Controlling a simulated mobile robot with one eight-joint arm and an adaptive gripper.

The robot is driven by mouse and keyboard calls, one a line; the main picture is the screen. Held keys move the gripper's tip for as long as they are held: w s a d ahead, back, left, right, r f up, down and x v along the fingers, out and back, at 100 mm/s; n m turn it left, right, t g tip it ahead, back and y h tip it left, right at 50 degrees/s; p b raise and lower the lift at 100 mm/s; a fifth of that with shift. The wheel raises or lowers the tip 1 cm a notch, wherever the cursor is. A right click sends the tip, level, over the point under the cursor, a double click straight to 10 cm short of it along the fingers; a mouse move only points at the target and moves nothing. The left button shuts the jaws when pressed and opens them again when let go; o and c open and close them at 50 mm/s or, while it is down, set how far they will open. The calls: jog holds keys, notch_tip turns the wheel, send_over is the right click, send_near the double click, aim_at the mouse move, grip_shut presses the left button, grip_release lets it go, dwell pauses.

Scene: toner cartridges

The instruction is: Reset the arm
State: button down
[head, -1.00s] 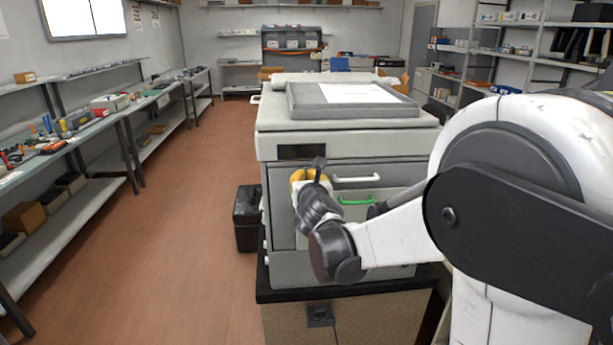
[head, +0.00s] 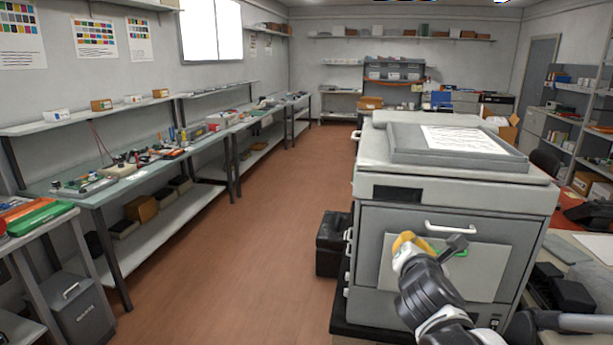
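My arm reaches in from the lower right, in front of a large grey printer (head: 385,270). My gripper (head: 408,243) is at the printer's front, in front of a pale panel (head: 480,272). A yellow part shows at the gripper's end; I cannot tell whether it is part of the gripper or something held. The fingers are too small and turned away to tell open from shut. A white handle (head: 450,228) is above the panel, and a green handle (head: 460,253) shows partly behind my gripper.
A black box (head: 332,243) stands on the floor left of the printer. Long benches (head: 100,200) with tools line the left wall. The brown floor (head: 240,260) between is clear. A table with dark items (head: 565,290) is on the right, beside shelves (head: 570,110).

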jog(key=s+a+f+m+g+y, duration=0.1)
jog(key=s+a+f+m+g, duration=0.1)
jog(key=s+m, duration=0.5)
jog(key=s+a+f+m+g+y, duration=0.2)
jog(key=s+m, duration=0.5)
jog(key=m, duration=0.4)
jog(key=s+a+f+m+g+y, duration=0.1)
jog(key=s+a+f+m+g, duration=0.2)
jog(key=s+m, duration=0.5)
jog(key=shift+a+f+m+y, duration=0.4)
jog(key=shift+a+f, duration=0.05)
jog(key=shift+f, duration=0.35)
